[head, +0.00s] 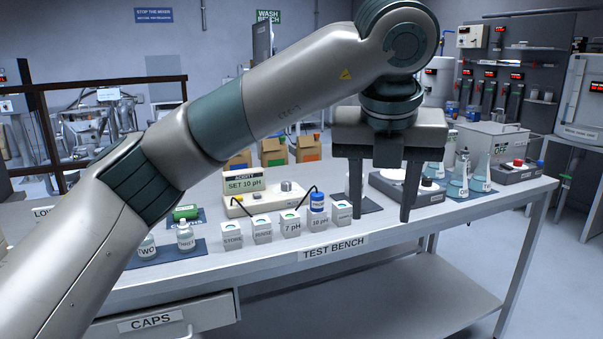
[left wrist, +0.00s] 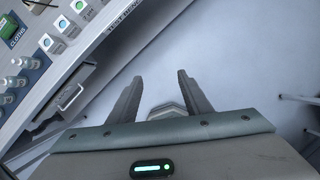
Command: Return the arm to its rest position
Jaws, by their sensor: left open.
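My left arm reaches in from the left across the head view. Its gripper (head: 381,212) hangs fingers down above the front edge of the test bench (head: 400,233). The two fingers are apart with nothing between them. In the left wrist view the gripper (left wrist: 168,88) also shows spread fingers, with pale floor beyond and a small grey shape between them that I cannot identify. My right gripper is in neither view.
On the bench stand an acidity meter (head: 258,190), a row of labelled white blocks (head: 292,228) and a blue-capped bottle (head: 318,201). Two bottles stand on a dark mat (head: 200,252) at left. Flasks (head: 457,183) stand at right. A CAPS drawer (head: 160,320) is at the front.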

